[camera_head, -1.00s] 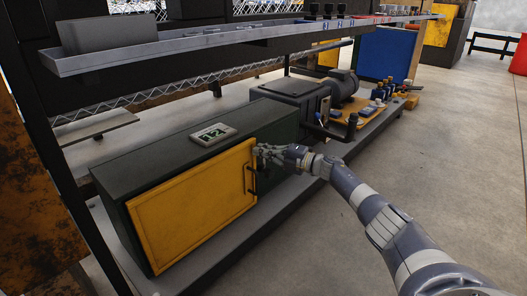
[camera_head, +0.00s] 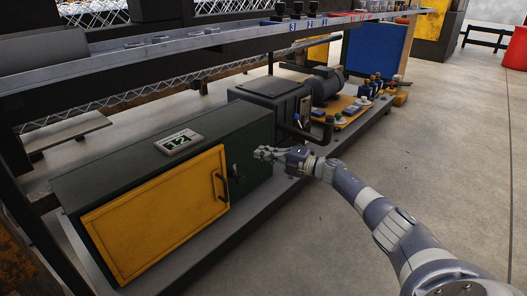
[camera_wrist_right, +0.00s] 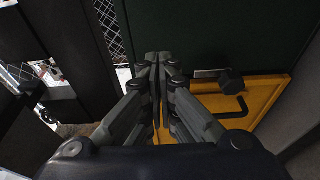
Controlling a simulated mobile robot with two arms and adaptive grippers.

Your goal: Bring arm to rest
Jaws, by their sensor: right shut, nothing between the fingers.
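My right arm comes in from the lower right in the head view. Its gripper (camera_head: 266,153) is beside the right end of a dark green cabinet, to the right of the yellow door's handle and apart from it. The gripper is shut and empty; in the right wrist view its fingers (camera_wrist_right: 162,62) are together. The yellow door (camera_head: 160,215) looks closed, with a dark handle (camera_head: 222,187). The door also shows in the right wrist view (camera_wrist_right: 265,95), with its handle (camera_wrist_right: 238,108). My left gripper is not in view.
The green cabinet (camera_head: 110,180) bears a small display (camera_head: 180,141) on top. A long grey shelf (camera_head: 200,48) runs above it. A dark machine (camera_head: 270,95) and an orange board with parts (camera_head: 340,112) stand behind. The concrete floor (camera_head: 440,150) at right is clear.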

